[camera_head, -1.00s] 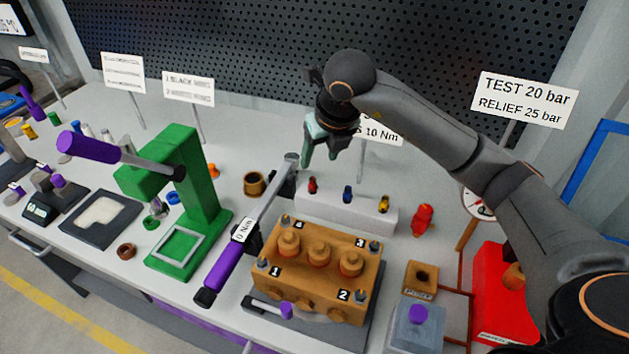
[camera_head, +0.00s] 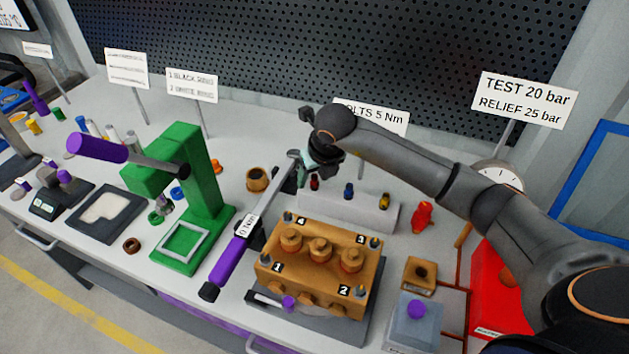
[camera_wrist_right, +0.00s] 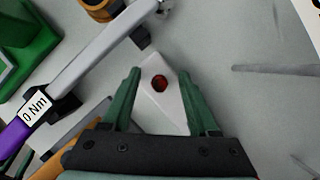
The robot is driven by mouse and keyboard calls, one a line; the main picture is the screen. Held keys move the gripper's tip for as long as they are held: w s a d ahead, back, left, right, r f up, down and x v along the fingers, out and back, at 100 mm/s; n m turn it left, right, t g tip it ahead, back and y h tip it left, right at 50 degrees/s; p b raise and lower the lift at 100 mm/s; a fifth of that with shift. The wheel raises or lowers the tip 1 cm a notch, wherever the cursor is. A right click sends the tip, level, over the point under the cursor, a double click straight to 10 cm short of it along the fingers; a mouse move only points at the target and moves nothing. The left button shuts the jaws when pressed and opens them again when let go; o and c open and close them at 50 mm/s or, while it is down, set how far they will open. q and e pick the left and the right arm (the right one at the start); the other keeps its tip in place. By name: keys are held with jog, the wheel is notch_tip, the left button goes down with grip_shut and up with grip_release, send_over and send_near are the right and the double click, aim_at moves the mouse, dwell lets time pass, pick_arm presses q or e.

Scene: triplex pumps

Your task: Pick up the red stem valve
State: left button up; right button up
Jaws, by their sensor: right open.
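The red stem valve (camera_head: 315,183) stands at the left end of a white block (camera_head: 338,207), in line with a blue and a yellow one. In the right wrist view the red valve (camera_wrist_right: 159,83) shows from above as a small round top on the block's end. My right gripper (camera_head: 318,172) points down just above the red valve in the head view and partly hides it. In the wrist view its green fingers (camera_wrist_right: 166,92) are spread, one on each side of the valve, with nothing between them in contact. My left gripper is not in view.
A torque wrench (camera_head: 240,240) with a purple handle lies close by on the left, its head near my right gripper. The orange pump block (camera_head: 318,278) stands in front. A green press (camera_head: 200,195) is further left. A red figure-like part (camera_head: 422,216) stands right of the white block.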

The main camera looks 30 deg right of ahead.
jog(key=shift+c, duration=0.3)
grip_shut()
jog(key=shift+r, duration=0.15)
dwell(0.3)
